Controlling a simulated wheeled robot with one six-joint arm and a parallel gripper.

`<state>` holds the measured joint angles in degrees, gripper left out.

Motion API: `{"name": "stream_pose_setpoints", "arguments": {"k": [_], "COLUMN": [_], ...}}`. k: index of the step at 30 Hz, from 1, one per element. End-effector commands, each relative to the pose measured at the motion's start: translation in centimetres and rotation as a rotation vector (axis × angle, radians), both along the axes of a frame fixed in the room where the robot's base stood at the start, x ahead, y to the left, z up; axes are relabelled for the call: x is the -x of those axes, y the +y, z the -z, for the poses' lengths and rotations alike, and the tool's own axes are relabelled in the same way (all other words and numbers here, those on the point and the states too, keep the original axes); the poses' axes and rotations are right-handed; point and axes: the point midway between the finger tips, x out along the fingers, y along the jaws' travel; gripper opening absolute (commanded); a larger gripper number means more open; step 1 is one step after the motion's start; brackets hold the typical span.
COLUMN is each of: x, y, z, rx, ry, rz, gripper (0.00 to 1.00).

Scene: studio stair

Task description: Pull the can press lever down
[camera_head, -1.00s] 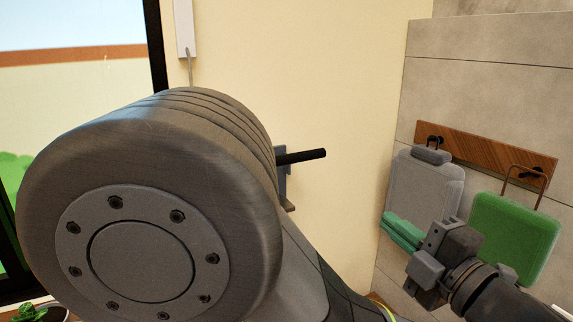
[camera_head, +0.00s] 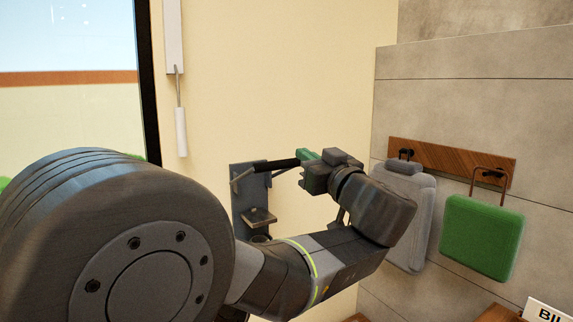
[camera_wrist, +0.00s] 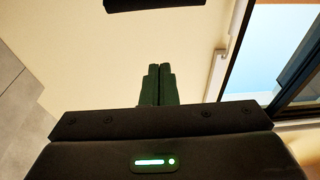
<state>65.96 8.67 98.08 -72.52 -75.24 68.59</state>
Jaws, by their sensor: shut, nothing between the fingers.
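The can press (camera_head: 249,205) is a grey bracket on the cream wall, in the middle of the head view. Its black lever handle (camera_head: 278,165) sticks out to the right from near the top, almost level and tilted slightly up. My gripper (camera_head: 303,155) has green fingers that are shut and empty. In the head view the fingertips are at the handle's free end; I cannot tell whether they touch it. In the wrist view the shut fingers (camera_wrist: 160,72) point at the wall, and a dark bar (camera_wrist: 155,4), probably the handle, crosses the top edge, apart from them.
A wooden hook rack (camera_head: 450,160) holds a grey bag (camera_head: 420,235) and a green bag (camera_head: 482,237) on the tiled wall at right. A white pull handle (camera_head: 181,132) hangs on the cream wall beside the window at left. Wall above the press is clear.

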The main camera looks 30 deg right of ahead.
Motion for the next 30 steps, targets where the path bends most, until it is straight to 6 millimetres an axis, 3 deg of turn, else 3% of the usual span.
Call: {"name": "stream_pose_setpoints", "arguments": {"k": [8, 20, 24, 30], "x": [-2.8, -9.9, -9.5, -9.3], "y": [0.4, 0.9, 0.7, 0.7], "z": [-0.7, -2.2, 0.3, 1.8], "rx": [-0.008, -0.007, -0.009, -0.008], "ry": [0.0, 0.001, 0.003, 0.001], "rz": [-0.007, -0.006, -0.001, -0.001], "gripper": [0.0, 0.0, 0.0, 0.0]}}
